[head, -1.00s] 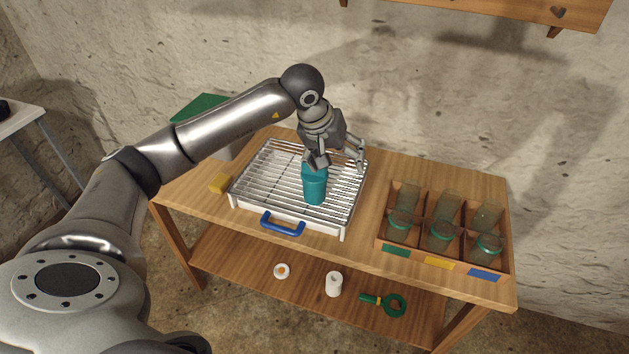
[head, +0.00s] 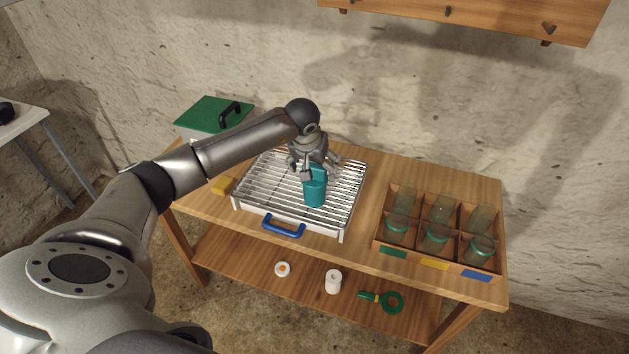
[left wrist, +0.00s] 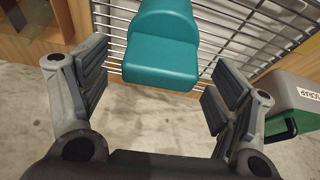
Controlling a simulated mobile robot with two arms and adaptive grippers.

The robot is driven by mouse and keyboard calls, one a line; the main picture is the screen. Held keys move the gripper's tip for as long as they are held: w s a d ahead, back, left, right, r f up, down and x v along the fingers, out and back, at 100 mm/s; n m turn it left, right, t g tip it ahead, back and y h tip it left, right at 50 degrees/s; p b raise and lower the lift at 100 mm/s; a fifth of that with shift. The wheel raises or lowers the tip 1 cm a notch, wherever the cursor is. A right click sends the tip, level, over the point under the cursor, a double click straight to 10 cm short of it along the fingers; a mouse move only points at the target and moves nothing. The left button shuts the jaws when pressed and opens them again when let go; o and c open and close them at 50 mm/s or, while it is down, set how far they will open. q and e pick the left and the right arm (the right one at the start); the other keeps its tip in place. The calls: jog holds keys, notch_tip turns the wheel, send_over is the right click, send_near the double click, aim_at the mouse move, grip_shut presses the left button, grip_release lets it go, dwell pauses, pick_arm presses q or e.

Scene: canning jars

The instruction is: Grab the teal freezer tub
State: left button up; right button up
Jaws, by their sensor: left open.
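The teal freezer tub (head: 314,188) stands on the wire rack (head: 268,179) of a white tray on the wooden table. In the left wrist view the tub (left wrist: 162,50) shows at the top middle, ahead of and between my fingers. My left gripper (head: 313,172) is open at the tub's upper part, with its fingers spread. In the left wrist view my left gripper (left wrist: 158,95) has a gap between each finger pad and the tub. The tub's top is partly hidden behind the gripper in the head view. My right gripper is not in view.
A wooden crate (head: 384,231) with several glass jars stands at right. A green-lidded bin (head: 213,113) is behind at left. A shelf (head: 480,14) hangs on the wall.

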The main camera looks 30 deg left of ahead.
pick_arm(q)
jog(key=shift+w+f, duration=0.25)
jog(key=shift+f, duration=0.4)
jog(key=shift+r, duration=0.1)
jog(key=c, duration=1.4)
jog(key=shift+r, duration=0.1)
